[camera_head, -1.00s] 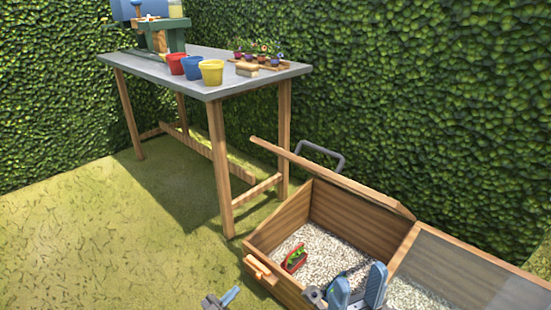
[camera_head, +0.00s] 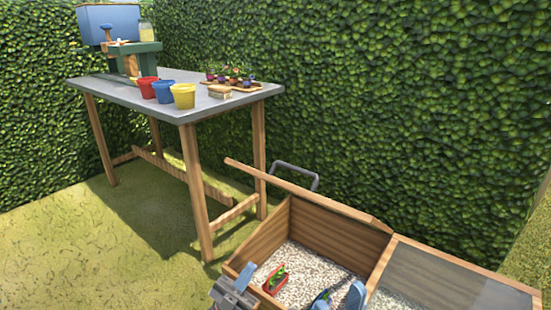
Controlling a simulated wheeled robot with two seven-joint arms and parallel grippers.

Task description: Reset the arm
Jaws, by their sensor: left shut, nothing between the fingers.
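My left gripper (camera_head: 246,274) is at the bottom of the head view, beside the left front corner of the wooden cold frame (camera_head: 262,240). Its blue fingers are together and nothing shows between them. My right gripper (camera_head: 340,296) is at the bottom edge, over the gravel in the frame's left compartment.
A grey-topped workbench (camera_head: 130,92) stands at the back left. It bears red (camera_head: 147,90), blue (camera_head: 163,92) and yellow (camera_head: 183,96) pots and a tray of flowers (camera_head: 235,85). The frame's raised wooden edge (camera_head: 300,190) and a hedge lie behind. Open grass is at left.

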